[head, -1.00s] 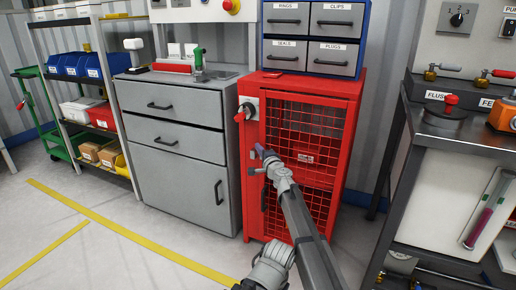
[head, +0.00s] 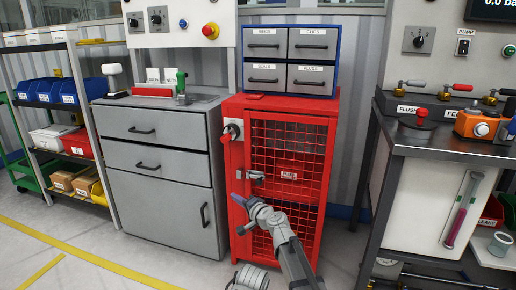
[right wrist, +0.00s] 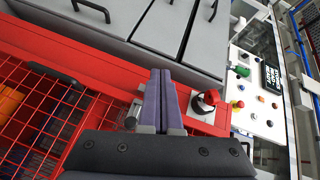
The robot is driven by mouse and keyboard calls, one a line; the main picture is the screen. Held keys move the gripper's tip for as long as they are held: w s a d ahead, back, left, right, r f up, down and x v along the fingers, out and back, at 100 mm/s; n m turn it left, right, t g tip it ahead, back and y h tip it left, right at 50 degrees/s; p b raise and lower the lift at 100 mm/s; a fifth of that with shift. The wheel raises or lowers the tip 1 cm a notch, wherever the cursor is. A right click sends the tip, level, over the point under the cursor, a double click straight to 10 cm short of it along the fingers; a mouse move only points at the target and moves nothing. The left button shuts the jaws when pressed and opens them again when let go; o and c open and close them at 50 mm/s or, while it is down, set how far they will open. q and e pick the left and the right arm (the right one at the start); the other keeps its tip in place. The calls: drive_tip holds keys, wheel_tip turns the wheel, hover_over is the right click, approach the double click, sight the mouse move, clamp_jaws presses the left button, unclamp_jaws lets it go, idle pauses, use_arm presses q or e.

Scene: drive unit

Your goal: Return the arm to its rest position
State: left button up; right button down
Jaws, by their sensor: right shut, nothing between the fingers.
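My right gripper (head: 239,201) is in front of the red mesh cabinet (head: 290,172), low at its left side, just below the door latch (head: 256,175). Its purple-grey fingers are together with nothing between them. In the right wrist view, the shut fingers (right wrist: 161,100) point toward the red cabinet frame (right wrist: 100,83) and the grey cabinet beside it. I cannot tell whether the fingertips touch the cabinet. The mesh door looks closed. My left gripper is not in view.
A grey drawer cabinet (head: 160,180) stands left of the red cabinet. A red-handled switch (head: 229,130) sticks out at the red cabinet's upper left. A drawer box (head: 291,60) sits on top. A metal workbench (head: 440,145) stands at right. Floor at front left is clear.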

drive_tip(key=s+d+f+n+g+h, duration=0.4)
drive_tip(key=s+d+f+n+g, duration=0.25)
drive_tip(key=s+d+f, duration=0.85)
drive_tip(key=s+d+f+g+h, duration=0.2)
drive_tip(key=s+d+g+h, duration=0.1)
drive_tip(key=s+d, duration=0.45)
drive_tip(key=s+d+f+g+h, duration=0.2)
drive_tip(key=s+d+h, duration=0.2)
drive_tip(key=s+d, duration=0.3)
drive_tip(key=s+a+r+n+g+h+p, duration=0.1)
drive_tip(key=s+a+r+n+p, duration=0.1)
drive_tip(key=s+a+r+p, duration=0.3)
drive_tip(key=s+a+r+n+p, duration=0.1)
drive_tip(key=s+a+n, duration=0.15)
drive_tip(key=a, duration=0.45)
use_arm(q)
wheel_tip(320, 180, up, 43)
drive_tip(key=p, duration=3.7)
use_arm(e)
wheel_tip(320, 180, up, 37)
drive_tip(key=shift+w+r, duration=0.15)
drive_tip(key=shift+w, duration=0.2)
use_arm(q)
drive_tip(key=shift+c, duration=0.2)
